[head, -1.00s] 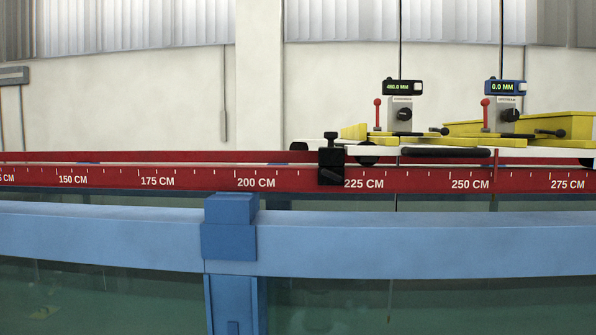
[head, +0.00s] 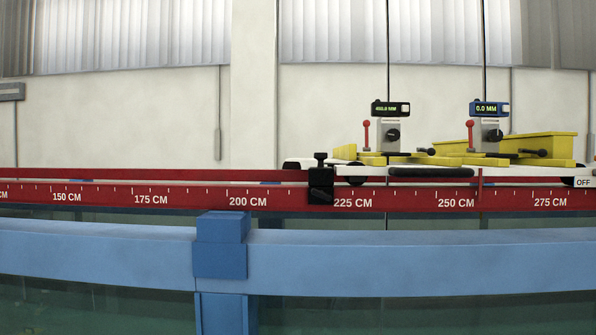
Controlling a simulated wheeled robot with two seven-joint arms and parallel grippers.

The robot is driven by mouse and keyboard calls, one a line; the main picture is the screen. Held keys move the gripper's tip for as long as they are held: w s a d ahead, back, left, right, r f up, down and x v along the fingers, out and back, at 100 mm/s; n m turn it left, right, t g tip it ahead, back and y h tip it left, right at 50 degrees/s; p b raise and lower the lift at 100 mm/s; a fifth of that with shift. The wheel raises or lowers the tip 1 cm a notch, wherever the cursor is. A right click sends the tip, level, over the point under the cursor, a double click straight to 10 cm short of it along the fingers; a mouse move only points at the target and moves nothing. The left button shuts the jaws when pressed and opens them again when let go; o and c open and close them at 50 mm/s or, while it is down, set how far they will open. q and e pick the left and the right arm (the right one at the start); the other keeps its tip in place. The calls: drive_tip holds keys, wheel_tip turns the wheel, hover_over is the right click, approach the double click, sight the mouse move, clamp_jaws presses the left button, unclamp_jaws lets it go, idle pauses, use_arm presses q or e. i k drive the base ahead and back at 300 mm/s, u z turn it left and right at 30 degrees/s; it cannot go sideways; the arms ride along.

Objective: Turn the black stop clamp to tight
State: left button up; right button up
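The black stop clamp (head: 321,186) sits on the red scale rail (head: 110,196), just left of the 225 CM mark. Its black knob (head: 320,157) stands upright on top of the block. Whether the clamp is tight or loose cannot be told from its look. Neither of my grippers is in view.
A white carriage (head: 500,172) with yellow parts stands on the rail right behind the clamp, bearing a black display (head: 390,108) and a blue display (head: 489,109). A blue beam (head: 420,262) and post (head: 221,245) run in front, above the glass flume. The rail left of the clamp is clear.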

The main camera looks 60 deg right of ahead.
sight(322, 195)
drive_tip(key=k, duration=0.9)
drive_tip(key=z, duration=1.55)
drive_tip(key=i, duration=0.5)
drive_tip(key=u, duration=0.05)
